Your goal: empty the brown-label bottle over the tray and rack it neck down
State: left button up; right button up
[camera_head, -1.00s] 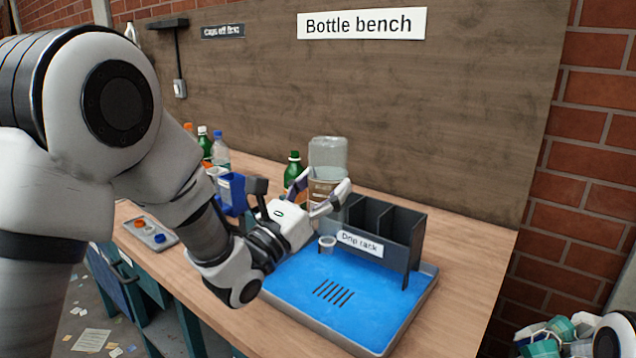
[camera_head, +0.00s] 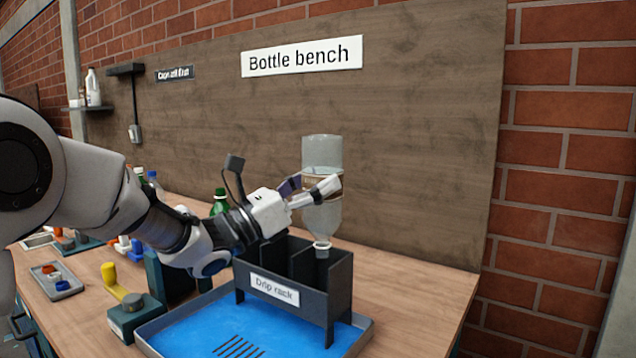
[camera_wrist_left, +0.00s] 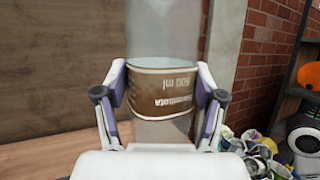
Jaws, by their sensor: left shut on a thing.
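The brown-label bottle (camera_head: 322,152) is clear and is upside down, roughly upright, with its neck pointing down. My left gripper (camera_head: 318,190) is shut around its brown label; the label (camera_wrist_left: 163,88) reads upside down between both fingers in the left wrist view. The bottle's white-ringed mouth is at the top of the right-hand compartment of the drip rack (camera_head: 272,289); I cannot tell whether it is inside or just above. The dark rack stands on the blue tray (camera_head: 190,332). My right gripper is not in view.
A green bottle (camera_head: 220,202) stands behind my left arm, with other bottles further left. A yellow-handled device (camera_head: 130,308) and a small tray of caps (camera_head: 55,281) are on the bench at left. The bench right of the rack is clear.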

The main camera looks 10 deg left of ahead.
pick_arm(q)
notch_tip(320, 180, down, 13)
jog(key=b, duration=0.2)
dwell(0.6)
jog(key=o, duration=1.3)
jog(key=shift+s+f+b, duration=0.15)
jog(key=shift+b, duration=0.15)
send_near(317, 254)
jog(key=s+a+r, duration=0.3)
jog(key=s+a, duration=0.2)
jog(key=a, duration=0.1)
jog(key=shift+s+f, duration=0.1)
